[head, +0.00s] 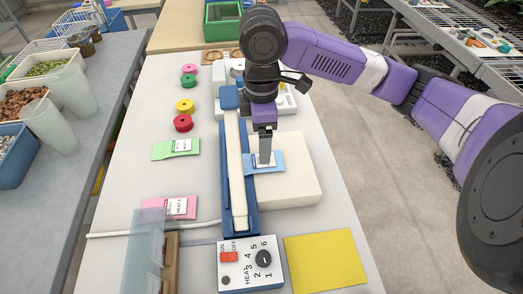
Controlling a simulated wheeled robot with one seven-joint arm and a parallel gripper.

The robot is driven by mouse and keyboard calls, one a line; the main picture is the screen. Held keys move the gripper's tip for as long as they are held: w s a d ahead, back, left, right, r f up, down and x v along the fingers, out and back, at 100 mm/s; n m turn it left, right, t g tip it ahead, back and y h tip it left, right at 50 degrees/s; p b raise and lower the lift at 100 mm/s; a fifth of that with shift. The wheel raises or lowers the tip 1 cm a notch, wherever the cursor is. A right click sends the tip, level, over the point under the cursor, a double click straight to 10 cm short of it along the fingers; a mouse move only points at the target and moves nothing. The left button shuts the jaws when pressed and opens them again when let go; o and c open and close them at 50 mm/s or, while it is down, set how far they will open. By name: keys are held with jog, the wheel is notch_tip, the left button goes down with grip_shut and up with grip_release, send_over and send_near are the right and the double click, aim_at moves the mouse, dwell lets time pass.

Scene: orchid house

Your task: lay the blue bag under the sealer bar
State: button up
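The light blue bag (276,165) with a white label lies on the cream block (295,200) to the right of the sealer. The sealer has a long cream bar (236,180) on a blue base (252,222). The bag's left edge comes close to the bar; I cannot tell whether any of it is under the bar. My gripper (265,163) points down right at the bag and covers part of it. Its fingers look close together, but their gap is hidden, so I cannot tell whether they grip the bag.
A control box (247,266) with a red switch and dial sits in front of the sealer. A green bag (177,149) and a pink bag (170,207) lie to the left. A clear bluish panel (143,255) stands front left. A yellow sheet (325,262) lies front right.

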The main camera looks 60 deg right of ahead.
jog(key=shift+r, duration=2.15)
